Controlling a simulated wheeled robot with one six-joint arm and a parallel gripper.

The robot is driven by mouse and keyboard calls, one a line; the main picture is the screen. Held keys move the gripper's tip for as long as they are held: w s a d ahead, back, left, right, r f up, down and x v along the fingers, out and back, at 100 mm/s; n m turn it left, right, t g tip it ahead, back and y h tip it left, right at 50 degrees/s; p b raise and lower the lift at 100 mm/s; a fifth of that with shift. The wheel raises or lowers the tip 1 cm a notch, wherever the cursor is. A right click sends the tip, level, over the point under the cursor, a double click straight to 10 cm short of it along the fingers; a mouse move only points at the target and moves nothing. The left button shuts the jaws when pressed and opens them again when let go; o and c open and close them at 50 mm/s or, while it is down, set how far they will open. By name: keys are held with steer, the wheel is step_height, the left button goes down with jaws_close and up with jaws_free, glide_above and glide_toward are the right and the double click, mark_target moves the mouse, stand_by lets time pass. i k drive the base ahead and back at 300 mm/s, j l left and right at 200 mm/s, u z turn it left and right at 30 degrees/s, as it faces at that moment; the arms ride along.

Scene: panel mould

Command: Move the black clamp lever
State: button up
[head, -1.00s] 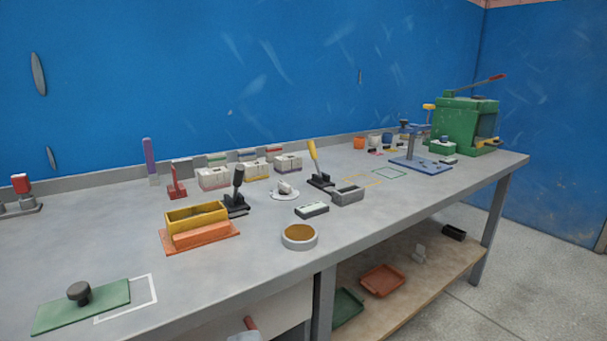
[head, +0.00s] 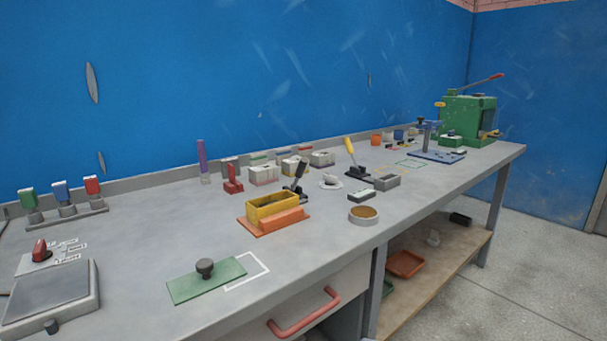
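The black clamp lever (head: 299,172) stands up, slightly tilted, on a dark base (head: 298,192) on the workbench. It is just behind the yellow mould box (head: 272,206), which sits on an orange base plate (head: 274,222) and hides part of the clamp's base. A second clamp with a yellow lever (head: 349,149) stands farther back to the right on its own black base. My gripper is not in view, so I cannot see what it holds or how it stands.
A green plate with a dark knob (head: 206,279) lies at the front of the bench (head: 140,240). A round tin (head: 363,215) stands near the front edge. A scale-like grey plate (head: 50,292) is at left. A green press (head: 467,121) stands at the far right end.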

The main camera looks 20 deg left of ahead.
mark_target(302, 163)
steer(key=k+j, duration=0.25)
steer(key=j, duration=0.2)
steer(key=k+j, duration=0.2)
steer(key=j, duration=0.25)
steer(key=k+j+z, duration=0.1)
steer(key=k+j, duration=0.15)
steer(key=j, duration=0.2)
steer(key=k+j, duration=0.25)
steer(key=j, duration=0.2)
steer(key=i+l+u, duration=0.25)
steer(key=i+l, duration=0.45)
steer(key=i, duration=0.3)
steer(key=i+l+u, duration=0.2)
steer(key=i+l, duration=0.65)
steer(key=i, duration=0.05)
